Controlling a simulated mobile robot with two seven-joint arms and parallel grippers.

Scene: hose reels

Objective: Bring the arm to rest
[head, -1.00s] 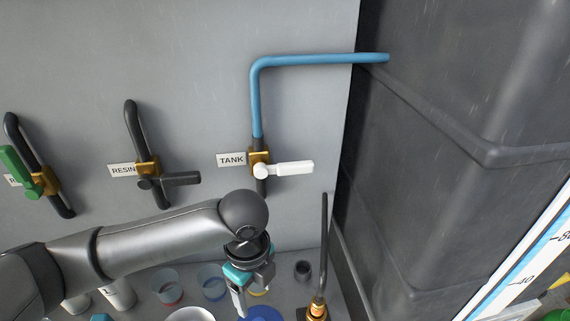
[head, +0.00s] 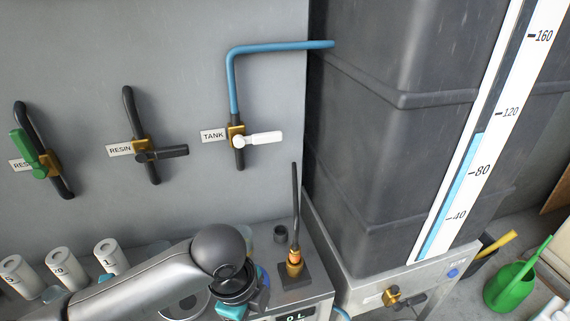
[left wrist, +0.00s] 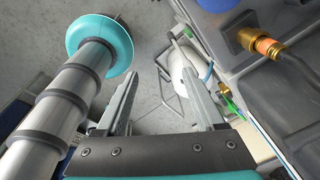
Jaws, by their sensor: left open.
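My left arm comes in from the lower left in the head view. My left gripper (head: 240,308) points downward beside the bench edge, and its fingertips are cut off by the bottom of the picture. In the left wrist view the two grey fingers (left wrist: 160,88) are spread apart with nothing between them. My right gripper is in neither view.
Dark upright hose with a brass fitting (head: 294,262) stands on the bench close right of my left gripper. Several white cylinders (head: 110,256) stand at left. Wall valves include the white-handled TANK valve (head: 258,139). The large dark tank (head: 375,130) stands at right.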

